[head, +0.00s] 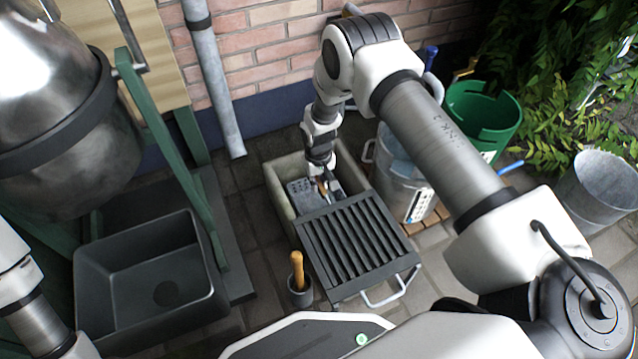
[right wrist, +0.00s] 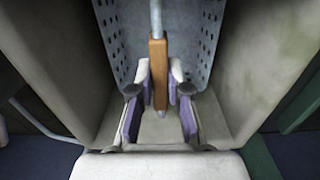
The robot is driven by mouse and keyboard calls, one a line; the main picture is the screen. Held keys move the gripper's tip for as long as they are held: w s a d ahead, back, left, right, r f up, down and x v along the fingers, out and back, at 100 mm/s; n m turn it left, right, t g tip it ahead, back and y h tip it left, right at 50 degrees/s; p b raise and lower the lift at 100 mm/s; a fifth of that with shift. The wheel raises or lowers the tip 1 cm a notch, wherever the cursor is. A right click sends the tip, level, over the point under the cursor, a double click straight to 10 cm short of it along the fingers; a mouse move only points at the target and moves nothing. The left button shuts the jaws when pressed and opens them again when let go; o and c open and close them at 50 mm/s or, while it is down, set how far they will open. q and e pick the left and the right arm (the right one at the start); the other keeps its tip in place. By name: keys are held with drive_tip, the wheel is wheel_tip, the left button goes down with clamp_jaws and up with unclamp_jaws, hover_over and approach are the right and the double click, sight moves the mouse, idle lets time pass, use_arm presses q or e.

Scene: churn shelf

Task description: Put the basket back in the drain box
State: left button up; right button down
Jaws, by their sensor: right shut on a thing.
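The drain box (head: 273,188) is a pale stone-like trough on the paving by the brick wall; its pale wall also shows in the right wrist view (right wrist: 262,70). The basket (head: 300,192) is grey perforated metal with a wooden grip on its handle (right wrist: 158,65). It is inside the box's open far end, its perforated sides showing in the right wrist view (right wrist: 207,35). My right gripper (head: 323,186) reaches down there, its fingers (right wrist: 159,88) shut on the wooden grip. Whether the basket touches the box floor cannot be told. My left gripper is out of view.
A dark slatted grate (head: 350,245) covers the near part of the box. A wooden-handled tool stands in a small dark pot (head: 299,294) beside it. A dark basin (head: 150,280) is at left; a metal pot (head: 405,170) and green bucket (head: 485,115) are at right.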

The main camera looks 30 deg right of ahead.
drive_tip(key=c, duration=1.1)
unclamp_jaws()
drive_tip(key=shift+f, duration=0.1)
drive_tip(key=shift+c, duration=0.2)
wheel_tip(320, 180, up, 12)
drive_tip(key=p, duration=0.7)
